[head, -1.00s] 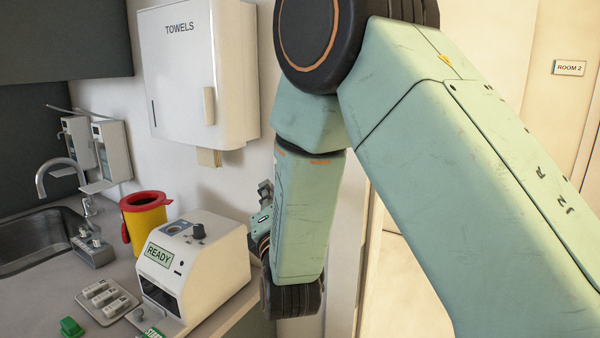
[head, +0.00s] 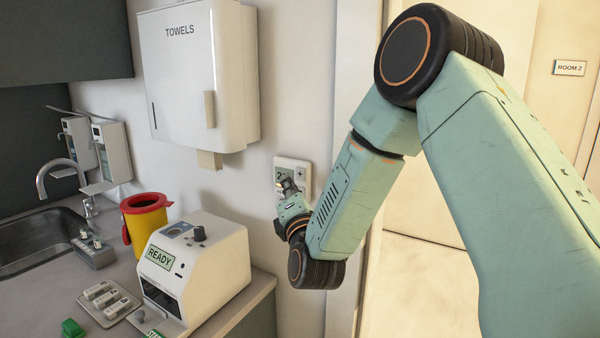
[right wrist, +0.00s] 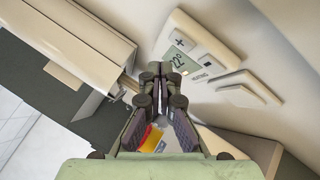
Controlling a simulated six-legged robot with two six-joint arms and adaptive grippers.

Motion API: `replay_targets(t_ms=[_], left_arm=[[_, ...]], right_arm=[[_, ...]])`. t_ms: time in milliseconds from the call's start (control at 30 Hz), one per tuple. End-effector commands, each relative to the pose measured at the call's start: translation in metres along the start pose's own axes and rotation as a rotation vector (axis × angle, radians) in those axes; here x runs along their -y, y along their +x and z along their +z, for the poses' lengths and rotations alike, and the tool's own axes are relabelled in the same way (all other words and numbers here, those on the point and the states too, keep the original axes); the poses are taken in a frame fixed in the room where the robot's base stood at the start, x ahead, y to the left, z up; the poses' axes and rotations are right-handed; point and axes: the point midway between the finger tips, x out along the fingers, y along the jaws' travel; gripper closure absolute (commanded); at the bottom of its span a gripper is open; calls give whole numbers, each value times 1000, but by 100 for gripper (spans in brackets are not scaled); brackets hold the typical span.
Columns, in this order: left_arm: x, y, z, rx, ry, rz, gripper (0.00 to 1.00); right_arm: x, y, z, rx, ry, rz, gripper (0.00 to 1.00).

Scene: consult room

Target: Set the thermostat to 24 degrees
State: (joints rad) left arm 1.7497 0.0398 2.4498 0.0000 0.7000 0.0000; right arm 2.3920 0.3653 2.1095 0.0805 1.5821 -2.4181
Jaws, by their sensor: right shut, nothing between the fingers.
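The thermostat (head: 304,166) is a small pale unit on the wall, right of the towel dispenser. In the right wrist view its casing (right wrist: 207,38) appears tilted. Its green display (right wrist: 184,64) reads 22°, with a "+" button (right wrist: 180,43) beside it and small lettering that looks like HEATING. My right gripper (head: 284,184) is shut and empty, its tips in front of the thermostat's lower left part. In the right wrist view the shut fingers (right wrist: 160,72) are close to the display; I cannot tell whether they touch. The fingers hide part of the unit. My left gripper is not in view.
The towel dispenser (head: 198,80) juts from the wall left of the thermostat. Below, a white machine marked READY (head: 215,262) stands near the counter's right end, with a yellow and red bin (head: 146,222) behind it. A door frame (head: 352,70) is to the right.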

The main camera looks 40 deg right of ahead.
Motion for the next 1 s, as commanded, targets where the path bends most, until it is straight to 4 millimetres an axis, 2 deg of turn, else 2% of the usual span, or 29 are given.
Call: replay_targets(t_ms=[233,1000], left_arm=[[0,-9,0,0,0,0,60],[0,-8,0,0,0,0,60]], right_arm=[[6,10,8,1,-1,0,100],[7,11,8,1,-2,0,100]])
